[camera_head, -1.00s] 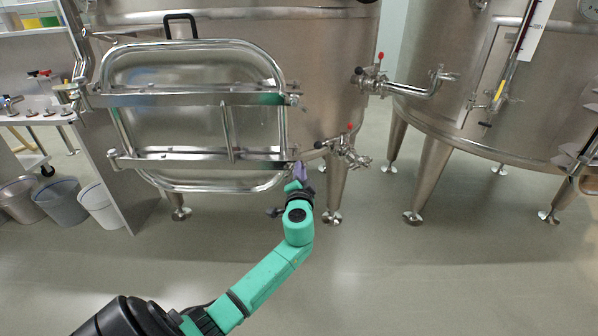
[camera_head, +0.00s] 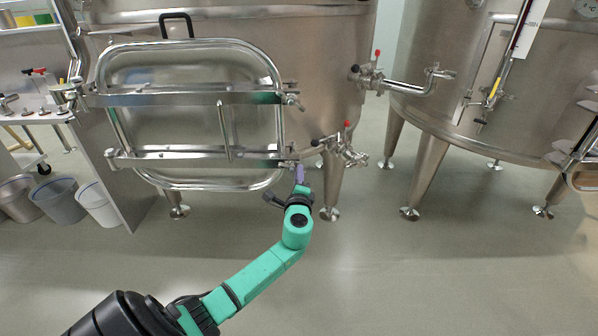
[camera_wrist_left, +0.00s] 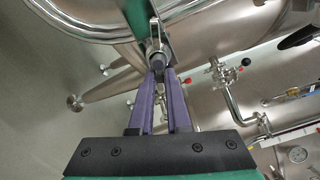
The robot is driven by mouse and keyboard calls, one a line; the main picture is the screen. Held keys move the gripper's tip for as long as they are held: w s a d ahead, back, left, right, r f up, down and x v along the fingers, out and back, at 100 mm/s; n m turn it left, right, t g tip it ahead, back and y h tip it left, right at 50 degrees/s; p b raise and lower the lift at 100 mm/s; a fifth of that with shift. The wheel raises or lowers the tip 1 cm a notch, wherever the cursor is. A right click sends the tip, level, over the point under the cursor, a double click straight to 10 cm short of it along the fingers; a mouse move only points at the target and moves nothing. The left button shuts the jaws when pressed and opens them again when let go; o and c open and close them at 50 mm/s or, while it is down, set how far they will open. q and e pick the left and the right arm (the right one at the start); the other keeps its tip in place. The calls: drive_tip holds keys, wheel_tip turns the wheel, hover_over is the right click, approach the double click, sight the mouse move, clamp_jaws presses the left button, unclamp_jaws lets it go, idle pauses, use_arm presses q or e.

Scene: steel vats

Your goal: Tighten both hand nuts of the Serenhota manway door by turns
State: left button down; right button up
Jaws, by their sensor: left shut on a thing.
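The manway door (camera_head: 165,115) is a rectangular steel door with rounded corners on the left vat, lying against the vat, crossed by two horizontal bars. The upper hand nut (camera_head: 291,101) is at the right end of the upper bar, with no gripper at it. The lower hand nut (camera_head: 294,165) is at the right end of the lower bar. My left gripper (camera_head: 299,174) reaches up to it from below. In the left wrist view its purple fingers (camera_wrist_left: 159,80) are shut on the dark end of the lower hand nut (camera_wrist_left: 157,58). My right gripper does not show.
Valves with red knobs (camera_head: 346,150) stick out of the vat just right of the door. A second vat (camera_head: 460,90) stands at the right. Several bins (camera_head: 58,203) stand at the left. The floor in front is free.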

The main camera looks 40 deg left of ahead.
use_arm(q)
drive_tip(key=shift+s+a+f+m+p, duration=0.1)
drive_tip(key=shift+f+m+p, duration=0.2)
drive_tip(key=shift+m, duration=0.8)
drive_tip(key=shift+s+a+f+m+p, duration=0.1)
drive_tip(key=shift+f+m+p, duration=0.2)
drive_tip(key=shift+m, duration=0.8)
drive_tip(key=shift+r, duration=0.1)
drive_tip(key=c, duration=0.9)
unclamp_jaws()
drive_tip(key=shift+d, duration=0.1)
